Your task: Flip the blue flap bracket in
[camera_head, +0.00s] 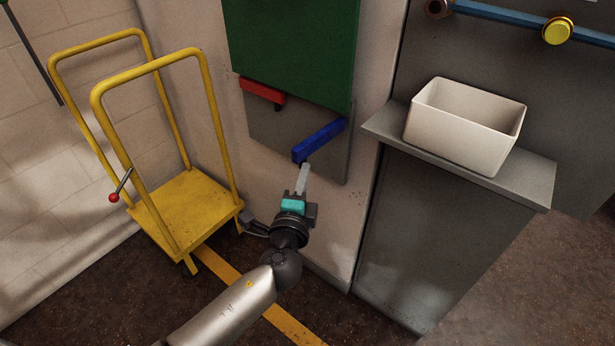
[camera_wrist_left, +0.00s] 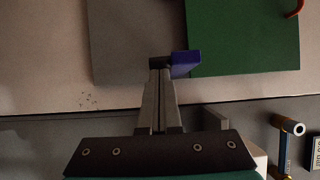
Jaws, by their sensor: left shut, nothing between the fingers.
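The blue flap bracket (camera_head: 322,138) is a short bar at the lower edge of a green panel (camera_head: 290,50), over a grey wall plate (camera_head: 265,125). It slants up to the right in the head view. The red bracket (camera_head: 262,91) sits at the panel's lower left. My left gripper (camera_head: 304,166) is shut and empty, its fingertips just below the blue bracket's lower left end. In the left wrist view the fingertips (camera_wrist_left: 160,72) are right beside the blue bracket (camera_wrist_left: 186,64); I cannot tell whether they touch it. My right gripper is out of view.
A yellow trolley (camera_head: 184,212) stands on the left. A white bin (camera_head: 464,128) sits on a grey ledge (camera_head: 530,180) at the right. A blue pipe with a yellow cap (camera_head: 557,31) runs along the back right.

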